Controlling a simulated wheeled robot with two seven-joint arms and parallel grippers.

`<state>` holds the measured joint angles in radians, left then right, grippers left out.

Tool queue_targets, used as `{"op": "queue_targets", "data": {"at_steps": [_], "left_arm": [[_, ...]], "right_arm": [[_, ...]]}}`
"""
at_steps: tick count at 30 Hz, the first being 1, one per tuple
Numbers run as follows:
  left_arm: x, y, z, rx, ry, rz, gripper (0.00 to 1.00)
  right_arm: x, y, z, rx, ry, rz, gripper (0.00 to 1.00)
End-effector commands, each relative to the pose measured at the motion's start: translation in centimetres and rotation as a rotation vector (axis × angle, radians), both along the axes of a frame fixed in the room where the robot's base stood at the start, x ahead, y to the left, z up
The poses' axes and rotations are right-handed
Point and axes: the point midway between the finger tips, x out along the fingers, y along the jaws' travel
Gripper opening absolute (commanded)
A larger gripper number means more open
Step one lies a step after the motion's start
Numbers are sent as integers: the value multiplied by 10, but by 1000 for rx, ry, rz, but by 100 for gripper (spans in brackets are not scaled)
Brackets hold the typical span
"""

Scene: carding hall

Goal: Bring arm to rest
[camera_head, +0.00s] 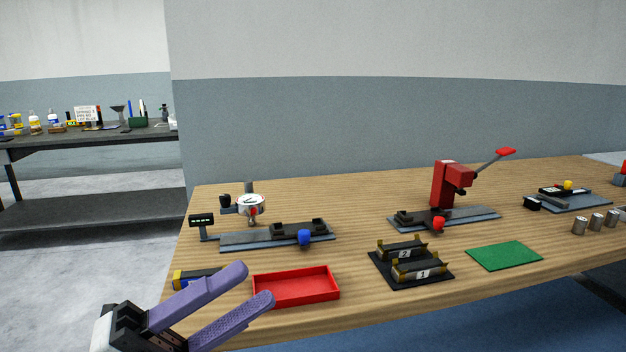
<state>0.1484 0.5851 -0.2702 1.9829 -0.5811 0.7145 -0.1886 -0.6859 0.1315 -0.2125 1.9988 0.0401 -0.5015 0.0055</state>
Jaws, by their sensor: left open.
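My left gripper (257,281) comes in at the lower left with its two purple fingers apart. It is open and nothing shows between the fingers. The fingers are over the left front part of the wooden table (375,222), at the near left side of a red tray (295,286). A dark and yellow object (192,279) is partly hidden behind the upper finger. My right gripper is not in view.
A gauge fixture (251,205) with a blue knob (304,237) and a red press (447,184) stand farther back. A black stand (382,267) holds numbered blocks, beside a green mat (503,255). Metal cylinders (596,222) stand right. The red tray looks empty.

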Motion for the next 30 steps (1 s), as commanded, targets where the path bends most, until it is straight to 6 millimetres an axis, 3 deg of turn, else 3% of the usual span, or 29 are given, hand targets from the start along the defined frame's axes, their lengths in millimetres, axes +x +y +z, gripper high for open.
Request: {"op": "queue_targets", "data": {"at_steps": [3, 5, 8, 13, 18, 21, 24, 30], "left_arm": [[41, 30, -68, -278, 478, 196, 42], [50, 45, -110, -375, 679, 281, 42], [47, 62, -180, -495, 963, 401, 42], [6, 77, -291, -643, 1384, 574, 42], [-65, 76, -380, -748, 1753, 723, 42], [-102, 71, -411, -783, 1905, 783, 42], [-127, 67, -429, -804, 1999, 819, 42], [-127, 67, -429, -804, 1999, 819, 42]], "right_arm": [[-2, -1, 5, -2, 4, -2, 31], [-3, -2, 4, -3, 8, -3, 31], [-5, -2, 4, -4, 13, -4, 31], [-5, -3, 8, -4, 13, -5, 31], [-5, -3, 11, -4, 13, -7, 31], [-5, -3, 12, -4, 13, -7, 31], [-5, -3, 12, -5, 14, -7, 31], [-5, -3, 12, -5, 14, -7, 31]]}}
